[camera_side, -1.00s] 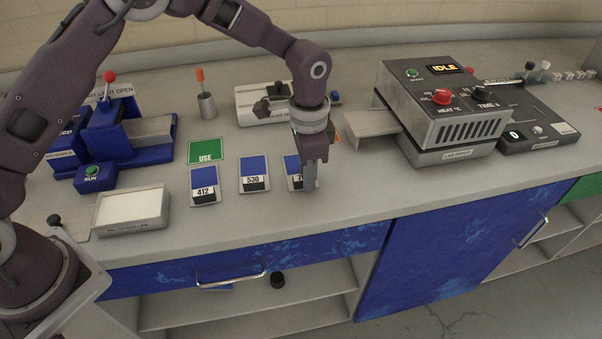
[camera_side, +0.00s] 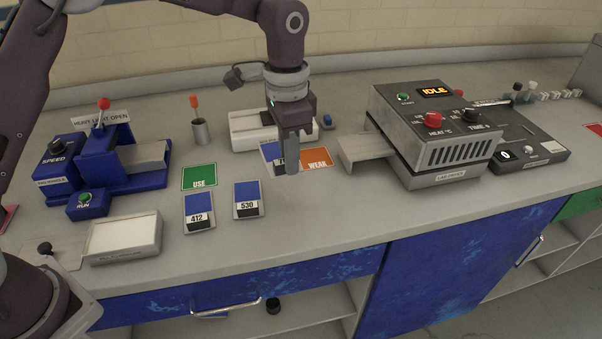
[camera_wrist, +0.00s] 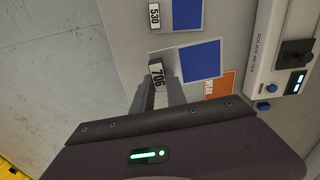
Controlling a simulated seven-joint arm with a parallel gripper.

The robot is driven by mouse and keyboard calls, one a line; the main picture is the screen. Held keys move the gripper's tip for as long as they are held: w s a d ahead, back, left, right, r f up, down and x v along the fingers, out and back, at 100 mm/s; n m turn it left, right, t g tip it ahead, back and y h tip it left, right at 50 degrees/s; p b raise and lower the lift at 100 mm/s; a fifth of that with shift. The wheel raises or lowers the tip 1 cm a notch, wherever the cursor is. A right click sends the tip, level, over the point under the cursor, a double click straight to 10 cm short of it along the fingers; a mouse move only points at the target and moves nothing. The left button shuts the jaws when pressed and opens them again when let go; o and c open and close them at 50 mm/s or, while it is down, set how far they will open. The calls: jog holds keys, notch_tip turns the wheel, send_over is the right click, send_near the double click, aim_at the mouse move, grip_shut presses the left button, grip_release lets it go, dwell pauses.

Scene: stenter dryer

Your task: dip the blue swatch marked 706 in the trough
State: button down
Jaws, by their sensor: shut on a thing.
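The blue swatch marked 706 (camera_wrist: 200,62) is in my gripper (camera_wrist: 159,90), held by its labelled end in the wrist view. In the side view the same swatch (camera_side: 271,151) is raised off the counter and partly hidden behind my gripper (camera_side: 288,160). My gripper is shut on it, in front of the orange WEAK card (camera_side: 317,158). A shallow grey tray with a pale filling, which looks like the trough (camera_side: 125,251), stands at the front left, well apart from my gripper. Its front label is too small to read.
Swatches 412 (camera_side: 199,212) and 530 (camera_side: 249,199) lie on the counter, with the green USE card (camera_side: 199,177) behind. A blue roller machine (camera_side: 140,180) stands behind the tray. The grey dryer (camera_side: 440,150), reading IDLE, is at right. A white meter (camera_side: 247,140) sits behind.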

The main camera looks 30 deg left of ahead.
jog(key=s+a+n, duration=0.8)
jog(key=a, duration=0.6)
jog(key=s+a+n, duration=0.6)
jog(key=s+n, duration=0.3)
jog(key=s, duration=0.4)
jog(key=shift+f, duration=0.45)
jog(key=shift+f, duration=4.35)
jog(key=shift+r, duration=2.55)
